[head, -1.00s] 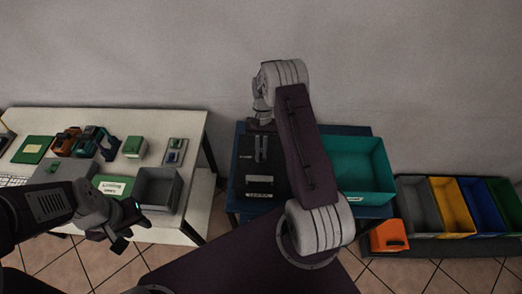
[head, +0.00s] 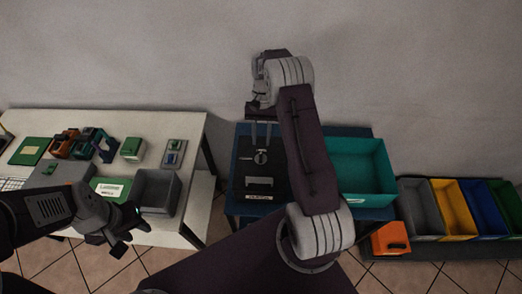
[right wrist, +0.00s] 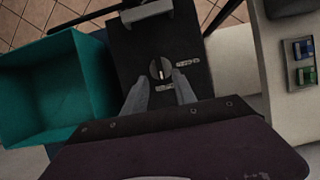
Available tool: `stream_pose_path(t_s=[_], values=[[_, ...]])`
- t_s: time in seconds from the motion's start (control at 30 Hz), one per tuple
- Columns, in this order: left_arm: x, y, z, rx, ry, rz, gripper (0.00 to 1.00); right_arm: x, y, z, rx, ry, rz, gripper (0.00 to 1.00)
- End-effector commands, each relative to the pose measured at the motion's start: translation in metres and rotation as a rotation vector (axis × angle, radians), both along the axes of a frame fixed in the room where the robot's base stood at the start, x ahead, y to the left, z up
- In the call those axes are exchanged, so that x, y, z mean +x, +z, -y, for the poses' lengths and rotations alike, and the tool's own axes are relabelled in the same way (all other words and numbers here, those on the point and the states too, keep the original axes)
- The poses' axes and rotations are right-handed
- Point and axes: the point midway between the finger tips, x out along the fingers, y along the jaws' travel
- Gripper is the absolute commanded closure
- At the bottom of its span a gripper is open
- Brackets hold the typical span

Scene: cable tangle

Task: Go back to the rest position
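My right gripper (head: 261,133) is over the back of the black panel box (head: 260,182). In the right wrist view its two grey fingers (right wrist: 160,92) are apart with nothing between them. A round knob (right wrist: 160,68) on the panel shows just beyond the fingertips; the knob also shows in the head view (head: 261,157), clear of the fingers. My left gripper (head: 132,232) is at the front edge of the white table, close to the grey bin. It is dark and small, and I cannot tell whether its fingers are apart.
A teal bin (head: 358,172) stands right of the panel box on the blue table. Grey, yellow (head: 452,207), blue and green bins and an orange box (head: 390,238) are at the right. The white table (head: 190,125) holds several small devices and a grey bin (head: 157,191).

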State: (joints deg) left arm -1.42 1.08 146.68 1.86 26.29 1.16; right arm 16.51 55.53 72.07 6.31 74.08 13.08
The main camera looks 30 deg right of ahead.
Motion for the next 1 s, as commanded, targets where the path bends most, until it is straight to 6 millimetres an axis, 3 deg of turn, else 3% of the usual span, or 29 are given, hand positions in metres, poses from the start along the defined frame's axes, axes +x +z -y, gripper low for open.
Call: stream_pose_path(t_s=[0.23, 0.77, 0.83, 0.9, 1.0], values=[[0.000, -0.005, 0.000, 0.000, 0.000, 0.000, 0.64, 0.010, 0.028, 0.006, -0.001, 0.001, 0.001, 0.67], [0.000, -0.005, 0.000, 0.000, 0.000, 0.000, 0.64, 0.012, 0.031, 0.002, -0.002, 0.014, 0.005, 0.67], [0.000, -0.005, 0.000, 0.000, 0.000, 0.000, 0.64, 0.021, 0.048, -0.005, -0.014, 0.036, 0.045, 0.67], [0.000, -0.005, 0.000, 0.000, 0.000, 0.000, 0.64, 0.026, 0.077, -0.019, -0.025, 0.073, 0.096, 0.67], [0.000, -0.005, 0.000, 0.000, 0.000, 0.000, 0.64, 0.002, 0.110, -0.048, -0.033, 0.136, 0.116, 0.67]])
